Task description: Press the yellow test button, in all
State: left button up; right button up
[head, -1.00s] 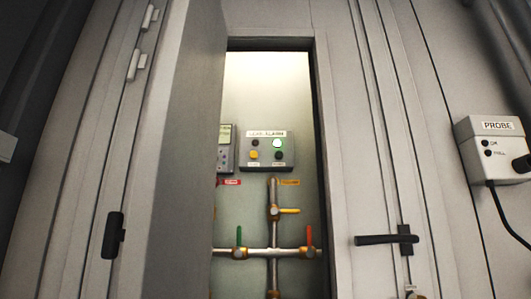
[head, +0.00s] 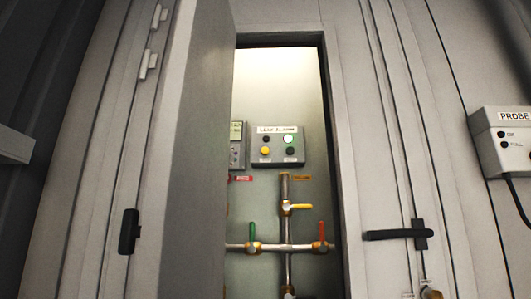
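The yellow test button (head: 265,150) is at the lower left of the grey leak alarm box (head: 278,159), on the back wall inside the open cabinet. A dark button (head: 290,151) sits below the lamp, and a small dark spot is at the upper left. The labels under the buttons are too small to read. Neither of my grippers shows in the head view.
The left door (head: 188,150) stands open and hides the cabinet's left part. The right door (head: 385,130) with a black handle (head: 398,233) is beside the opening. Below the box are pipes with a yellow lever (head: 301,206), a green lever and a red lever. A probe box (head: 503,140) is at right.

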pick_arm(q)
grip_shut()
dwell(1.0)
